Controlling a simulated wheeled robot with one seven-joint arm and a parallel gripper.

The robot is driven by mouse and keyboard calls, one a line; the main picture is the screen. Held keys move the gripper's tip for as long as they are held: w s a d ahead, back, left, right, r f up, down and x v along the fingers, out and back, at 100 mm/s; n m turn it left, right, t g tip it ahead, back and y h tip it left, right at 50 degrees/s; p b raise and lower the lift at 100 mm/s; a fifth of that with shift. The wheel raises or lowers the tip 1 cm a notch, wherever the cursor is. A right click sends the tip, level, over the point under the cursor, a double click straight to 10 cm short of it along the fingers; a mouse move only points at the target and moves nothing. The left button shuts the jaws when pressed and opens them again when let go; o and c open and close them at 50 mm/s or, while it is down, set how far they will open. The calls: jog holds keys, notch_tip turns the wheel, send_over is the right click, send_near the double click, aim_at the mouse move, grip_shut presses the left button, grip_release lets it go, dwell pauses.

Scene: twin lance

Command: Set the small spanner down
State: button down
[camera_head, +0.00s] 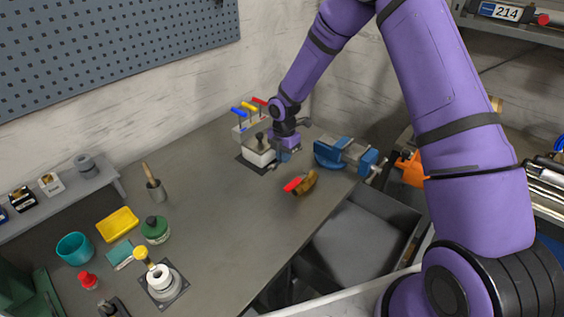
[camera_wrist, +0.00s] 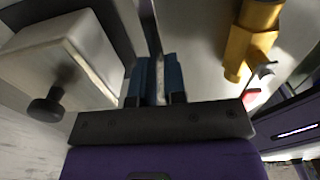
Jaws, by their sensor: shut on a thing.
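My gripper (camera_head: 284,156) is low over the far part of the grey workbench (camera_head: 226,204), between a white box and a blue vise. In the wrist view its two blue fingers (camera_wrist: 158,78) are shut on a narrow grey piece, the small spanner (camera_wrist: 160,84). Most of the spanner is hidden by the fingers. I cannot tell whether it touches the bench.
The white box (camera_head: 257,152) with a black knob stands close left of my gripper. The blue vise (camera_head: 338,152) is to its right. A brass-coloured thing with a red part (camera_head: 304,184) lies nearer. The middle of the bench is clear.

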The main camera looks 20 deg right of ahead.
aim_at(284, 171)
jog(key=shift+f, duration=2.4)
jog(key=shift+f, duration=0.1)
jog(key=c, duration=1.2)
grip_release()
jog(key=shift+o, duration=0.2)
notch_tip(284, 171, up, 12)
jog(key=shift+d+r, duration=0.1)
jog(key=shift+r, duration=0.15)
